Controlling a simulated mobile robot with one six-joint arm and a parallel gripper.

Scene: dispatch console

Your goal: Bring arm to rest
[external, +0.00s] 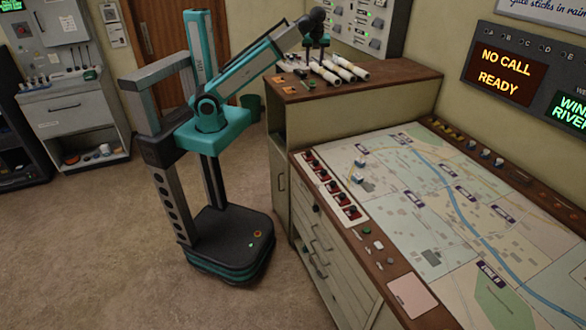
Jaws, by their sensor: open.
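My gripper (315,58) is small and dark in the external view, at the end of my raised teal arm (245,68). It points down over the brown top of the tall cabinet (350,97). White tubes (330,72) with dark ends lie on that top, close beside and below the gripper. The gripper is open, and I see nothing held in it. At this size I cannot tell whether its fingertips touch a tube or the top.
A map table (440,200) with a row of red switches (335,188) stands at the right. A panel of switches (365,22) is on the wall behind the gripper. A sign (507,75) reads "NO CALL READY". The carpet (110,260) at left is clear.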

